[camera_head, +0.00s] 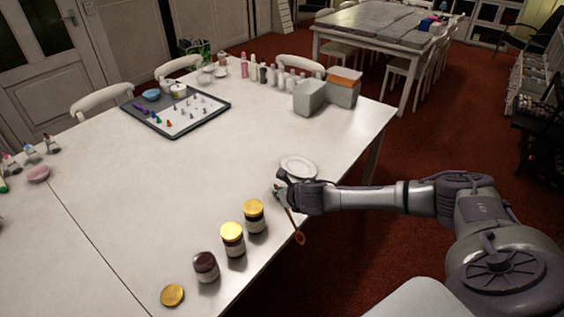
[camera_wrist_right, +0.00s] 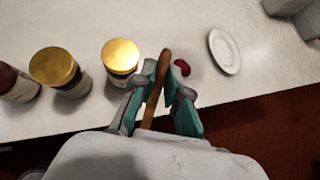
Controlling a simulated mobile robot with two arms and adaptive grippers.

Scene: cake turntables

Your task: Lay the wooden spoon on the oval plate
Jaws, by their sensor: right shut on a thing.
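The wooden spoon (camera_head: 299,237) is held by my right gripper (camera_head: 281,191) near the table's front edge. Its reddish-brown bowl end points toward me, past the edge. In the right wrist view, the brown handle (camera_wrist_right: 156,88) runs between the two teal-padded fingers of my right gripper (camera_wrist_right: 160,105); its lower part is hidden. The white oval plate (camera_head: 299,164) lies on the table just beyond my right gripper, apart from the spoon. The plate (camera_wrist_right: 225,51) is to the right of the fingers in the wrist view. My left gripper is not in view.
Several lidded jars, including a gold-lidded one (camera_head: 254,217), stand left of my right gripper. A loose gold lid (camera_head: 172,295) lies nearer. A small red thing (camera_wrist_right: 182,67) is beside the fingers. Grey bins (camera_head: 309,98) and a tray (camera_head: 217,99) stand farther back. The table's middle is clear.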

